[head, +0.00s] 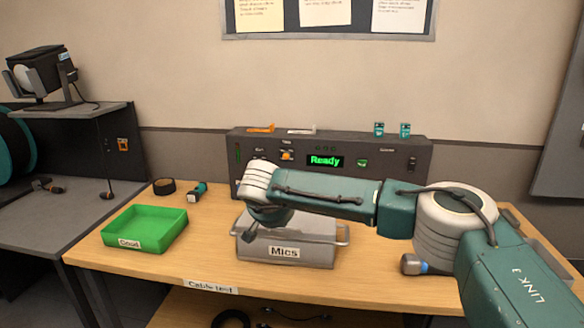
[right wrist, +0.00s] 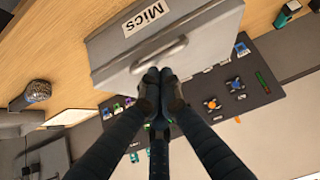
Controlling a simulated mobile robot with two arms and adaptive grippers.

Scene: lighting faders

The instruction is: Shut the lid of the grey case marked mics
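The grey case marked Mics (head: 305,254) stands on the wooden table, label facing me, with a handle at each end. My right arm crosses in front of its top, so most of the lid is hidden and I cannot tell how far it is open. My right gripper (head: 250,236) points down at the case's left end. In the right wrist view the gripper (right wrist: 159,76) has its fingertips together beside a grey handle (right wrist: 163,54) of the case (right wrist: 207,28); I see nothing held between them. My left gripper is not in view.
A green tray marked Good (head: 118,232) stands left of the case. A dark console (head: 400,157) with a lit Ready display (head: 325,161) is behind it. A black ring (head: 164,186) and a teal-dark item (head: 197,190) lie back left. A microphone (head: 411,265) lies right of the case.

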